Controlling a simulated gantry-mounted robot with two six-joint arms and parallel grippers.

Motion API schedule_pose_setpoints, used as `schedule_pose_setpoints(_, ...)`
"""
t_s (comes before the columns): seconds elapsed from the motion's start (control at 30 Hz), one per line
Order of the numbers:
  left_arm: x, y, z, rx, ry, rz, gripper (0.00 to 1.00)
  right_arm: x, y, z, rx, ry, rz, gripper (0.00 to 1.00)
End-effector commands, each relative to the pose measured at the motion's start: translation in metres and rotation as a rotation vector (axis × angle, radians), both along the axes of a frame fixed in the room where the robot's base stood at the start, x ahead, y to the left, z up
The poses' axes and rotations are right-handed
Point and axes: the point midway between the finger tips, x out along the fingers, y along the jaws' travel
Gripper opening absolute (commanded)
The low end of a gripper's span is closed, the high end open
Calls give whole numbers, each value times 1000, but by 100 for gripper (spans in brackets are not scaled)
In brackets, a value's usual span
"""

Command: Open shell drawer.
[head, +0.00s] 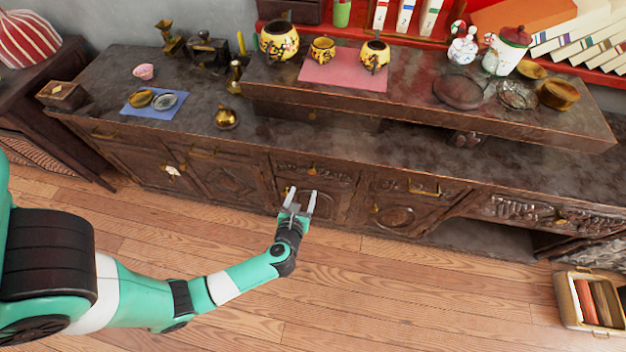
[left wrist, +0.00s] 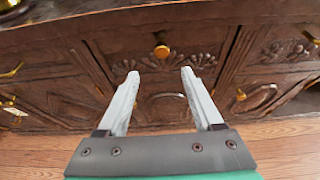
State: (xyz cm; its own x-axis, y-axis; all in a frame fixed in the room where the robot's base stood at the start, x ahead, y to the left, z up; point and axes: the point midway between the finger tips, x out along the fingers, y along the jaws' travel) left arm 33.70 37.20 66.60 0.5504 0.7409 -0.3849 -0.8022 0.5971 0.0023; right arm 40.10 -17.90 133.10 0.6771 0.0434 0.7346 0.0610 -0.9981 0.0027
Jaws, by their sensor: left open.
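The shell drawer (head: 325,173) is a dark carved wooden drawer front in the middle of the long cabinet, and it looks shut. In the left wrist view the drawer front (left wrist: 191,58) shows carved fan shapes and a round brass knob (left wrist: 161,50). The knob also shows in the head view (head: 312,170). My left gripper (head: 302,191) is open and empty in front of the cabinet, just below the knob in the picture. In the left wrist view its fingertips (left wrist: 160,73) are spread, with the knob beyond them, between and above. My right gripper is not in view.
Other drawers with brass handles flank it, such as one on the right (head: 424,189). The cabinet top (head: 180,135) holds a blue cloth (head: 140,109) with dishes and a brass pot (head: 227,119). A box of books (head: 590,300) stands on the floor at right. The wooden floor in front is clear.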

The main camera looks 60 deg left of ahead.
Motion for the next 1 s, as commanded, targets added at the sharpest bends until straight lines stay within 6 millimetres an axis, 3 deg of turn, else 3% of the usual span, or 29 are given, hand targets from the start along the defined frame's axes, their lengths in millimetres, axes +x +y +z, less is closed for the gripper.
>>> schedule_pose_setpoints(0.23,8,10,-5,-1,-4,4,68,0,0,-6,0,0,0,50)
schedule_pose_setpoints(0.7,59,79,-41,1,-4,2,68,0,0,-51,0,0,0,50)
schedule_pose_setpoints(1.0,65,86,-42,1,-2,-1,68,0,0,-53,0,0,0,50)
